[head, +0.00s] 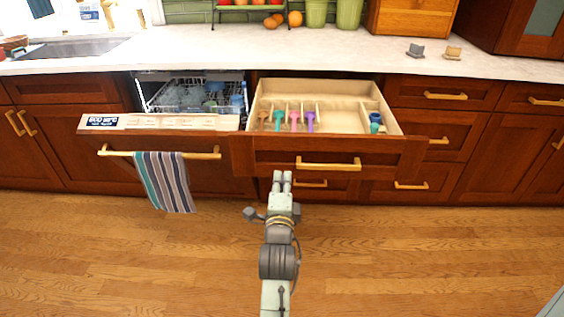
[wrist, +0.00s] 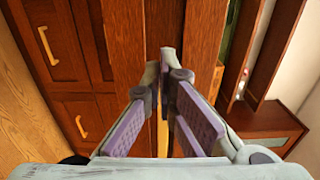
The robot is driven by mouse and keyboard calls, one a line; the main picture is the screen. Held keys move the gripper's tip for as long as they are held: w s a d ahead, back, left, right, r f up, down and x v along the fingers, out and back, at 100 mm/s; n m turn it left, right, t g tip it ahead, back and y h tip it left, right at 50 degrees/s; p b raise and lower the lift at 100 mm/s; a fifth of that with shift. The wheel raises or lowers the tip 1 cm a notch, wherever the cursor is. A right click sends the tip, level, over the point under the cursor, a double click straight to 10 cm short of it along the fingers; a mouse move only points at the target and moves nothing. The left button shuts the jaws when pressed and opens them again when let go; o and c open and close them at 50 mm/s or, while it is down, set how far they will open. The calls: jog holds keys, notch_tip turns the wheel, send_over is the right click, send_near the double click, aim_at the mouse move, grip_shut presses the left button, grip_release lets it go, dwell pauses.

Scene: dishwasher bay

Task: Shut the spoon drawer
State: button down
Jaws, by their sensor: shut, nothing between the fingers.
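The spoon drawer (head: 395,155) stands pulled out from the counter in the head view, with a brass bar handle (head: 328,163) on its wooden front. Several coloured spoons (head: 294,120) lie in its left compartments, and a blue-teal item (head: 375,123) sits at its right end. My gripper (head: 281,174) is shut and empty, just below and in front of the drawer front, left of the handle's middle. In the wrist view my gripper's fingertips (wrist: 162,58) are close together before dark wood. I cannot tell there whether they touch the wood.
The dishwasher door (head: 130,122) is partly open left of the drawer, showing a rack (head: 190,97) of dishes. A striped towel (head: 166,182) hangs from its handle. Closed drawers (head: 445,93) stand to the right. The wooden floor (head: 400,255) in front is clear.

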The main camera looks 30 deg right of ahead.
aim_at(283, 159)
jog(key=shift+p+x, duration=0.7)
jog(key=shift+x, duration=2.1)
